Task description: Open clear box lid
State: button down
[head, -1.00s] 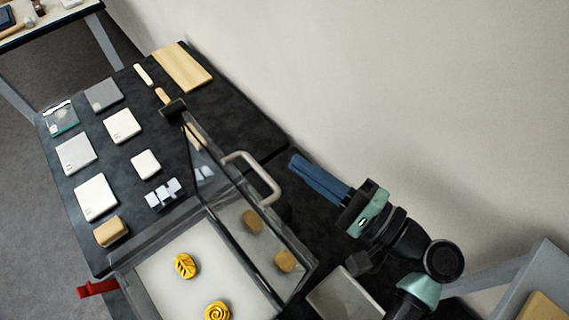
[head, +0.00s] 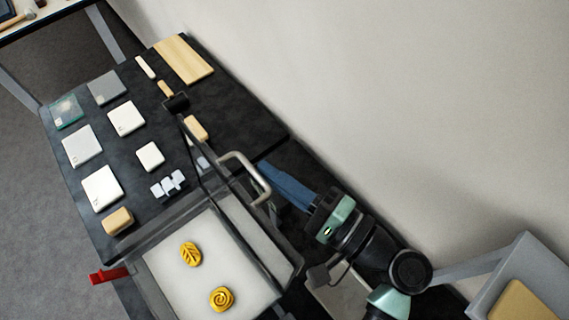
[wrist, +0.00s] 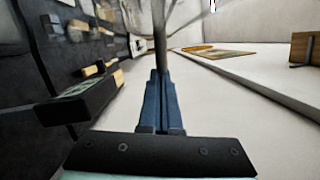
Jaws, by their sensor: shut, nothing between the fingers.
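The clear box (head: 140,288) has a pale floor with two gold pieces on it, one leaf-shaped (head: 191,254) and one coiled (head: 221,299). Its clear, dark-edged lid (head: 205,168) stands raised and tilted, with a silver handle (head: 243,160) on its side facing the wall. My gripper (head: 262,168) is shut and empty, its blue fingers pointing at the lid from the wall side, close to the handle. In the wrist view, the shut fingers (wrist: 159,80) meet or nearly meet an upright bar; I cannot tell whether they touch.
White and grey tiles (head: 101,188), a wooden block (head: 118,221), a dark-headed tool (head: 176,102) and a wooden board (head: 184,58) lie on the dark table. A red clip or handle (head: 108,275) sticks out at the box's left. A plain wall stands to the right.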

aim_at(246, 204)
jog(key=shift+s+a+r+n, duration=0.4)
jog(key=shift+s+a+n, duration=0.15)
jog(key=shift+a, duration=0.25)
jog(key=shift+r, duration=0.1)
